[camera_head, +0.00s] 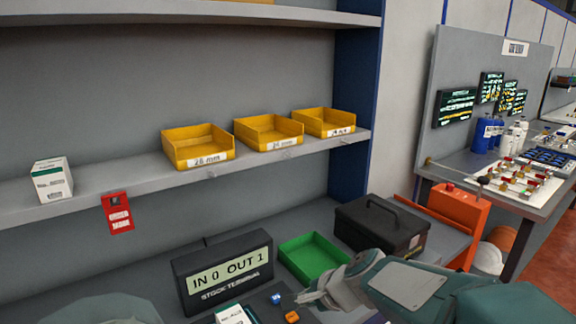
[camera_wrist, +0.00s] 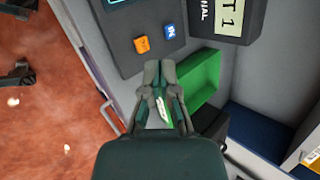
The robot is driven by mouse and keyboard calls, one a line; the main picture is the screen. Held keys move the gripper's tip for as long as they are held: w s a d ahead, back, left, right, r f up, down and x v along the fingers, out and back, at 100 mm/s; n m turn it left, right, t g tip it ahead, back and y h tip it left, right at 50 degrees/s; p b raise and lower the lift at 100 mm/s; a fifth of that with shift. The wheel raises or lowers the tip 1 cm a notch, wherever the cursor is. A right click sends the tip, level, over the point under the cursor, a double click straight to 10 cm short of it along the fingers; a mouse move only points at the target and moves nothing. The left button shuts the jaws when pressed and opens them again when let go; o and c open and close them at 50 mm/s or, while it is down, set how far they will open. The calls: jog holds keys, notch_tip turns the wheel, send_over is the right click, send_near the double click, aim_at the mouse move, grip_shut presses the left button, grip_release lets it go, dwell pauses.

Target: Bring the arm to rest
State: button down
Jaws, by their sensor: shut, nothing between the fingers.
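My gripper (camera_head: 312,297) is at the bottom centre of the head view, with my arm reaching in from the lower right. It is empty, and its fingers are together. In the wrist view my gripper (camera_wrist: 160,68) points at the dark pad with a blue button (camera_wrist: 170,31) and an orange button (camera_wrist: 142,44). The fingertips look close to these buttons; I cannot tell their height above the surface. The blue button (camera_head: 277,298) and orange button (camera_head: 292,316) also show in the head view, left of the fingertips.
The stock terminal (camera_head: 224,271) reads "IN 0 OUT 1". A green tray (camera_head: 312,258) and a black case (camera_head: 381,228) stand behind my gripper. Three yellow bins (camera_head: 198,147) and a white box (camera_head: 51,181) sit on the shelf (camera_head: 100,190) above. An orange container (camera_head: 458,212) is at right.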

jog(key=s+d+r+n+h, duration=0.2)
jog(key=s+d+n, duration=0.4)
jog(key=s, duration=0.3)
jog(key=s+d+r+n+h, duration=0.2)
jog(key=s+d+n+h, duration=0.2)
jog(key=s, duration=0.6)
jog(key=shift+d+n, duration=1.1)
jog(key=shift+w+r, duration=0.1)
